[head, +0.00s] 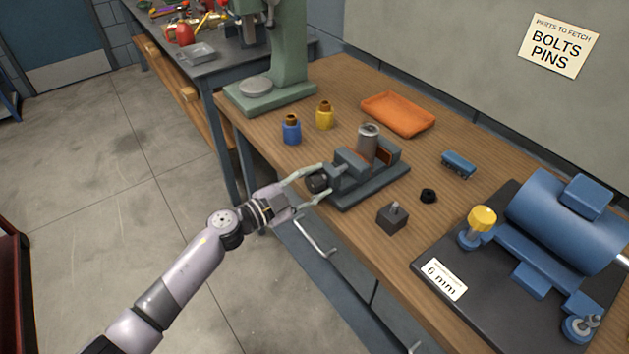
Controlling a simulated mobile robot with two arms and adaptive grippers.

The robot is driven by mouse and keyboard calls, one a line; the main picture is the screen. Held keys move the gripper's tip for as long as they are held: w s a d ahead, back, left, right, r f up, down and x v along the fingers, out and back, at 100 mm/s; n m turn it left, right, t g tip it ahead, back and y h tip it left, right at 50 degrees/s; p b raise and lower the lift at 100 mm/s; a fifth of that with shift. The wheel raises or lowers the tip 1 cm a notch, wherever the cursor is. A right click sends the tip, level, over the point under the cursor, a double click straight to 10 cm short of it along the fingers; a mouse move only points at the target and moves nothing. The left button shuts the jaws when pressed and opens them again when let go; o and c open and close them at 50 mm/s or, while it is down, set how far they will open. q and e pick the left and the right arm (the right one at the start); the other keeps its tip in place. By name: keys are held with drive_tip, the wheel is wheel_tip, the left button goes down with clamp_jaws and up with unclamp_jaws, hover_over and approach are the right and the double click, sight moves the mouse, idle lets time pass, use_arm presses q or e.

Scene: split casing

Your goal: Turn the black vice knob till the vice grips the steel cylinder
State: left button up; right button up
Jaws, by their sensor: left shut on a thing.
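The grey vice (372,184) stands on the wooden bench near its front edge. The steel cylinder (368,141) stands upright between the vice's jaws. I cannot tell from this view whether both jaws touch it. The black vice knob (317,182) is on the vice's left end, at the bench edge. My left gripper (318,183) comes in from the left and is shut on the knob, with one finger on the far side and one on the near side. My right gripper is not in view.
A blue bottle (291,130) and a yellow bottle (324,116) stand behind the gripper. An orange tray (398,113) lies behind the vice. A dark block with a pin (392,218), a black ring (428,196) and a blue machine (560,225) are to the right.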

use_arm(q)
drive_tip(key=m+b, duration=0.1)
drive_tip(key=m, duration=0.4)
drive_tip(key=shift+f+m, duration=0.15)
drive_tip(key=shift+m, duration=0.15)
drive_tip(key=m+b, duration=0.1)
drive_tip(key=m, duration=0.4)
drive_tip(key=shift+f+b, duration=0.1)
drive_tip(key=shift+b, duration=0.3)
drive_tip(key=m+b, duration=0.2)
drive_tip(key=m, duration=0.4)
drive_tip(key=shift+f+m+b, duration=0.1)
drive_tip(key=shift+m+b, duration=0.3)
drive_tip(key=m+b, duration=0.2)
drive_tip(key=m, duration=0.3)
drive_tip(key=shift+m, duration=0.3)
drive_tip(key=o, duration=1.2)
drive_tip(key=shift+c, duration=0.2)
drive_tip(key=shift+a, duration=0.1)
